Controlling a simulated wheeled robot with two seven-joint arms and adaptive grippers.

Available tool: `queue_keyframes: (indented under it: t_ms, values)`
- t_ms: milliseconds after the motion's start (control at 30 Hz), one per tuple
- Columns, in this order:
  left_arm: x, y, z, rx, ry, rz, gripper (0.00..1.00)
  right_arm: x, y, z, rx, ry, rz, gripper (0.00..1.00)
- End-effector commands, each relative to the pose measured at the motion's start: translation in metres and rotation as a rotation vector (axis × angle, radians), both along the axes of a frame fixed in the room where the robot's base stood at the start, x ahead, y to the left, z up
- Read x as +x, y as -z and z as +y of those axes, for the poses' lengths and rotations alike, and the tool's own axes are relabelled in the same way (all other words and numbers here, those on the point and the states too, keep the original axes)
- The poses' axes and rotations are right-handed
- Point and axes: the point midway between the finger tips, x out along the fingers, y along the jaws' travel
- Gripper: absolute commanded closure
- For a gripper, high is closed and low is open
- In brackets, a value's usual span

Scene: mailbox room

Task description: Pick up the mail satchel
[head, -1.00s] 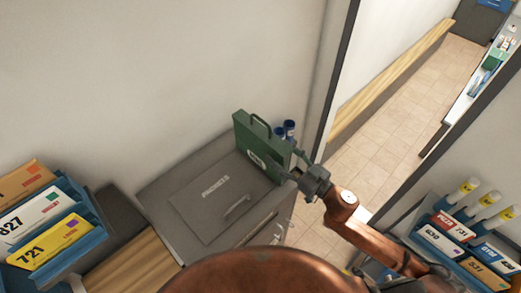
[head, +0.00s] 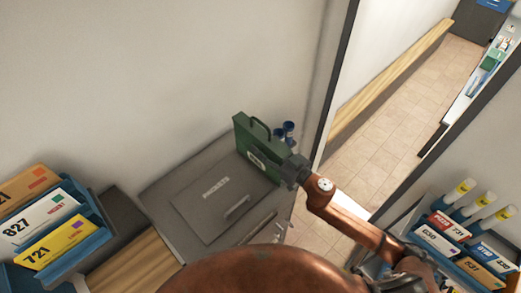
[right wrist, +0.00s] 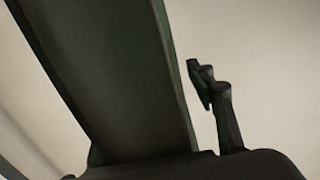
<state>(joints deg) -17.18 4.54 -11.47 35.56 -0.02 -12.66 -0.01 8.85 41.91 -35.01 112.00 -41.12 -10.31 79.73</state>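The mail satchel, a green case with a top handle and a pale label (head: 246,140), stands upright on the grey cabinet top (head: 160,205). My right gripper (head: 283,162) is at the satchel's right end in the head view and hides part of it. In the right wrist view the satchel (right wrist: 110,75) fills the left and middle as a broad dark green face. One finger of the right gripper (right wrist: 205,85) shows to its right, with a gap between them. The other finger is hidden, seemingly behind the satchel. My left gripper is not in view.
The cabinet's hatch is marked PACKETS, with a handle (head: 238,206). A blue rack of envelopes (head: 95,235) is at left. Another mail rack (head: 470,250) is at right, by the doorway.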

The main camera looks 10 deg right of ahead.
Motion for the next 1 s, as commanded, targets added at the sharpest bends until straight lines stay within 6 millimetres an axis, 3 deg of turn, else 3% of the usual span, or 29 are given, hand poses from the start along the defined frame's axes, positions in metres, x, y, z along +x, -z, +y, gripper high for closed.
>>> queue_keyframes:
  t_ms: [667, 1000]
  values:
    - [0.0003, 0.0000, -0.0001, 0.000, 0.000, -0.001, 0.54, -0.0002, -0.0003, -0.0002, 0.000, 0.000, 0.000, 0.99]
    - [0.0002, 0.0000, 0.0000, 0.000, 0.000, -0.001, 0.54, -0.0001, -0.0005, -0.0003, 0.001, 0.000, -0.001, 1.00]
